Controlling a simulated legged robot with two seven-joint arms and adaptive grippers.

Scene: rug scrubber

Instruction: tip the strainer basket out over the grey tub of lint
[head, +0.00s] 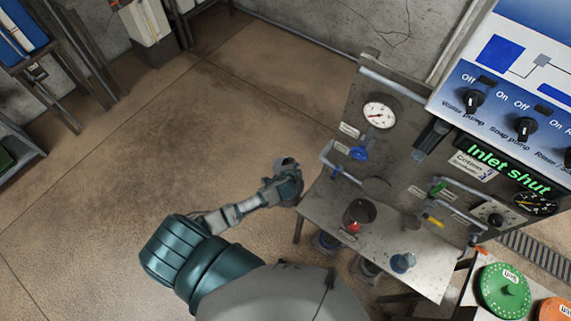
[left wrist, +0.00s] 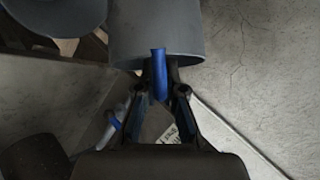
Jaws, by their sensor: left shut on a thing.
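My left gripper (left wrist: 164,75) is shut on an upright blue handle (left wrist: 158,70) in the left wrist view. A grey cylindrical vessel (left wrist: 150,32) is right behind the handle; I cannot tell whether the two are joined or whether this is the strainer basket. In the head view my left arm comes in from the bottom and ends in a hand (head: 287,178) beside the bench's left edge; its fingers and load are unclear there. No lint shows, so I cannot tell which vessel is the grey tub. My right gripper is not in view.
The metal bench (head: 420,270) bears a gauge (head: 379,114), a blue valve handle (head: 358,153), pipes and a dark cup with red inside (head: 358,214). Grey-blue buckets (head: 326,242) stand beneath its front edge. The display (head: 508,168) reads "Inlet shut". Open floor (head: 150,150) lies left.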

